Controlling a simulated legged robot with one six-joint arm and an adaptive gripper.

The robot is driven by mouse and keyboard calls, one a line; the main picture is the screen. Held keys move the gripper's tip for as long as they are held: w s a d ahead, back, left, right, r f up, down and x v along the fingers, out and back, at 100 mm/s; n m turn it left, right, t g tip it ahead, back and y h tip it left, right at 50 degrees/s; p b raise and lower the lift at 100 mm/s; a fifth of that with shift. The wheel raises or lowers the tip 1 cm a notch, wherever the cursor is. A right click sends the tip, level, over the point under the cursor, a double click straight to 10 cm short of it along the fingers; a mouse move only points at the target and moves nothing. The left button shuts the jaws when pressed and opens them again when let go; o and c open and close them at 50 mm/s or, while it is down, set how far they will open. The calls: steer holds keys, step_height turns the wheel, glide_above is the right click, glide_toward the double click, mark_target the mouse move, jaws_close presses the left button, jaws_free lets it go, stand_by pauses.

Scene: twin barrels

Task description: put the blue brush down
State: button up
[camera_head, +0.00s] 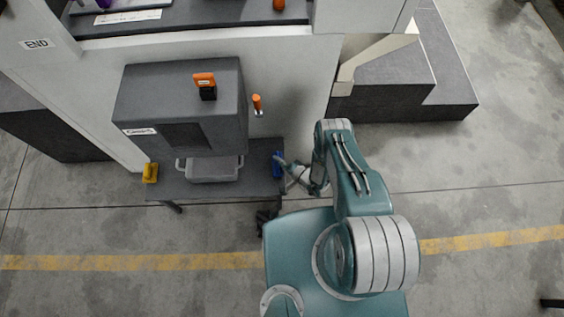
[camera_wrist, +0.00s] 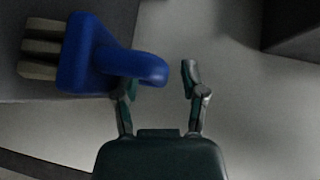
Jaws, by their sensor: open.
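The blue brush (camera_wrist: 85,55) has a blue body and handle with pale bristle blocks at its left end. In the wrist view it lies at the upper left on the dark shelf surface, its handle reaching right past the edge. In the head view the blue brush (camera_head: 277,165) is at the right end of the grey shelf (camera_head: 262,150). My gripper (camera_wrist: 160,82) is open, its fingertips apart. The left finger is partly hidden under the brush handle; whether it touches cannot be told. The right finger stands clear of the handle. In the head view my gripper (camera_head: 283,165) is beside the brush.
A grey machine box (camera_head: 225,110) with an orange-handled switch (camera_head: 204,80) stands over the shelf. A grey tray (camera_head: 212,170) and a yellow object (camera_head: 150,173) sit left of the brush. An orange handle (camera_head: 257,102) is on the wall.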

steer(key=v, duration=1.2)
steer(key=w+r+n+g+y, duration=0.25)
steer(key=w+r, duration=0.25)
steer(key=r, duration=0.4)
steer(key=w+r+n+g+y, duration=0.1)
steer(key=w+r+n+g, duration=0.15)
steer(key=w+r, duration=0.45)
step_height(320, 180, up, 21)
steer(key=s+a+n+g+h, duration=0.1)
steer(key=n+g+h, duration=0.2)
steer(key=g, duration=0.3)
steer(key=s+r+h, duration=0.3)
steer(key=s+r, duration=0.2)
steer(key=r, duration=0.4)
steer(key=s+r+h, duration=0.3)
steer(key=s+r, duration=0.1)
steer(key=r, duration=0.5)
steer(key=s+d+r+t+h, duration=0.2)
steer(key=s+r+t+h, duration=0.1)
steer(key=s+r, duration=0.2)
steer(key=s+d+r+m+t+h, duration=0.1)
steer(key=s+d+r+t+h, duration=0.1)
steer(key=s+r, duration=0.4)
steer(key=shift+s+d+t+h, duration=0.4)
steer(key=shift+s+h, duration=0.35)
steer(key=shift+s, duration=0.25)
steer(key=shift+o, duration=0.2)
steer(key=shift+s, duration=0.1)
